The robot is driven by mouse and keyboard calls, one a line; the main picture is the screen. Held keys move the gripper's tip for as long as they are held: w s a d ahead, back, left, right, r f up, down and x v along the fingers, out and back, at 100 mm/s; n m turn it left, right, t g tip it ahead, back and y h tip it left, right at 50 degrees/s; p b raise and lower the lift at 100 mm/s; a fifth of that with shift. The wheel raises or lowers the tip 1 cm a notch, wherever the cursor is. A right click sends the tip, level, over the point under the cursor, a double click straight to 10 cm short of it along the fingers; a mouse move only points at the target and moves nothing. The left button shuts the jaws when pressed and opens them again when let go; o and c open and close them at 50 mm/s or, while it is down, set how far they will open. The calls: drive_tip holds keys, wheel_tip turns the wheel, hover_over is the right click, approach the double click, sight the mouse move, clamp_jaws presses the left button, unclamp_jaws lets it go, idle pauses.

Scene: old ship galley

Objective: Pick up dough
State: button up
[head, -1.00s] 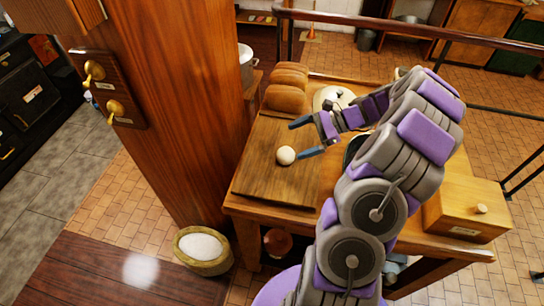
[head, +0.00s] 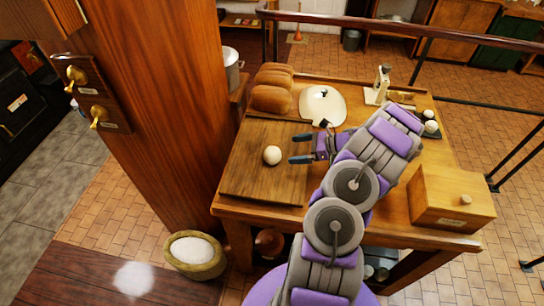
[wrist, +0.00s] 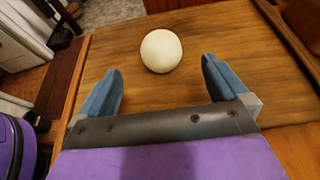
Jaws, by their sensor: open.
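A pale round ball of dough (head: 272,155) sits on a dark wooden board (head: 250,185) on the left part of the wooden table. My gripper (head: 289,149) is open and empty, just to the right of the dough, with its fingers pointing at it. In the wrist view the dough (wrist: 161,50) lies beyond the two blue fingertips, roughly centred between them and apart from both. The gripper (wrist: 161,75) is low over the board.
A white scale-like object (head: 380,85) and a dark tray with pale balls (head: 430,127) are farther right. A wooden box (head: 451,199) sits at the right. A wooden pillar (head: 165,110) rises left of the table.

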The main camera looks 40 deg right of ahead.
sight(279, 151)
drive_tip(key=b+x, duration=0.2)
drive_tip(key=x, duration=0.8)
drive_tip(key=shift+w+a+r, duration=0.1)
drive_tip(key=shift+w+r, duration=0.05)
drive_tip(key=c, duration=1.1)
drive_tip(key=shift+c, duration=0.2)
